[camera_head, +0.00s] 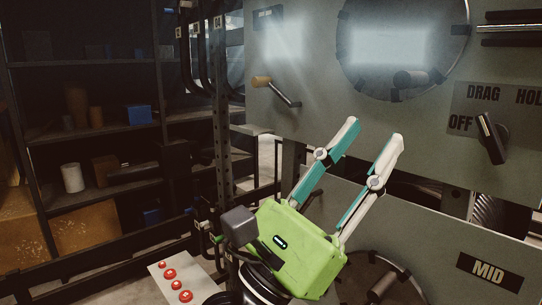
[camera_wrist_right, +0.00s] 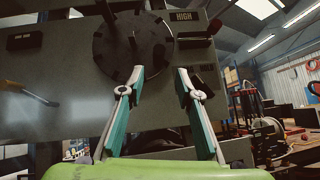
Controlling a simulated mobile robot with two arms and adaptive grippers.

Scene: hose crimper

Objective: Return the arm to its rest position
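My right gripper (camera_head: 375,130) is green with white and teal fingers. It points up and away in the head view, in front of the grey machine panel (camera_head: 310,120). Its two fingers are spread apart with nothing between them. The right wrist view also shows this gripper (camera_wrist_right: 160,72) open and empty, with a round dark plate (camera_wrist_right: 125,45) on the panel beyond the fingertips. The fingers look apart from the panel, but the exact gap is hard to tell. My left gripper is not in either view.
A lever with a tan grip (camera_head: 262,82) and a dark selector handle (camera_head: 491,138) stick out of the panel. A pale box with red buttons (camera_head: 185,284) stands at lower left. Dark shelves (camera_head: 105,133) with bins fill the left side.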

